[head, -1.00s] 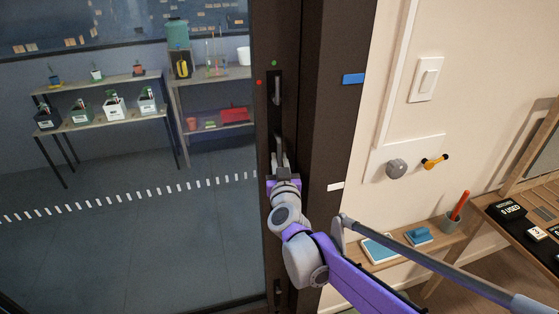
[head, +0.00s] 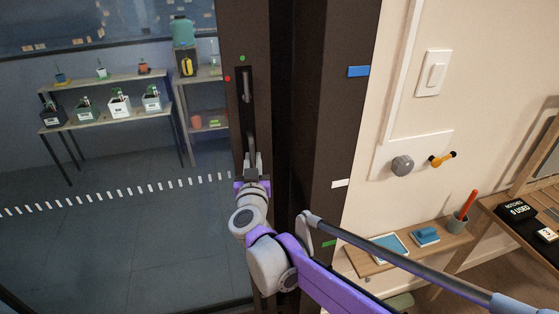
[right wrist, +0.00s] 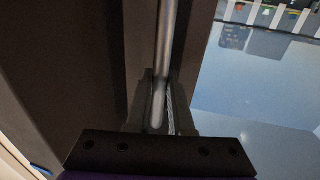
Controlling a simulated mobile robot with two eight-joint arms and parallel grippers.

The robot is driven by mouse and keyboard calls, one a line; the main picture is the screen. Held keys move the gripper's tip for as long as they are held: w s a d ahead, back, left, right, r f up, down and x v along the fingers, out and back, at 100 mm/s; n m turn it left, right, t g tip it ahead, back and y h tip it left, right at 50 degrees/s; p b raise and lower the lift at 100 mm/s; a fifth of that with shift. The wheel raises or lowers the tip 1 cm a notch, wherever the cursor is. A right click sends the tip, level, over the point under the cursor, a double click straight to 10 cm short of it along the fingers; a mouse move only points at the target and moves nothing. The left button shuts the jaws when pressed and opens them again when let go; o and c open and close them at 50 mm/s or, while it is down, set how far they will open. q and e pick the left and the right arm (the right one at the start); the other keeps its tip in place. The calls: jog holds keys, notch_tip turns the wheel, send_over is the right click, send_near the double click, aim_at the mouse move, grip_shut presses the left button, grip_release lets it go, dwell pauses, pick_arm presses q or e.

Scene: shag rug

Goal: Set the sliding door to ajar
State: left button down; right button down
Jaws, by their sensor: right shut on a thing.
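The sliding door (head: 261,40) has a dark frame around a large glass pane. A dark strip shows between its right edge and the dark jamb (head: 340,120), so it looks slightly open; the strip's depth is hard to judge. A vertical bar handle (head: 247,90) sits in a recess on the door's stile. My right gripper (head: 252,165) is shut on the handle's lower part. In the right wrist view the grey handle bar (right wrist: 167,50) runs down between the fingers of the gripper (right wrist: 161,95). My left gripper is not in view.
Blue (head: 358,71), white (head: 341,183) and green (head: 329,243) markers sit on the jamb. Right of it are a light switch (head: 433,74), a grey knob (head: 402,166) and a wooden shelf (head: 450,240). Plant shelves (head: 105,84) stand behind the glass.

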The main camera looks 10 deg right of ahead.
aim_at(206, 169)
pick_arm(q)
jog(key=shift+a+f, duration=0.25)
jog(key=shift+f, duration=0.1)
pick_arm(e)
jog(key=a, duration=1.1)
jog(key=shift+s+a, duration=0.2)
jog(key=shift+a, duration=0.15)
jog(key=shift+a, duration=0.1)
jog(key=c, duration=0.8)
grip_release()
jog(key=shift+a, duration=0.1)
jog(key=s, duration=0.3)
jog(key=s+a, duration=0.1)
jog(key=s, duration=0.6)
jog(key=shift+s+a, duration=0.35)
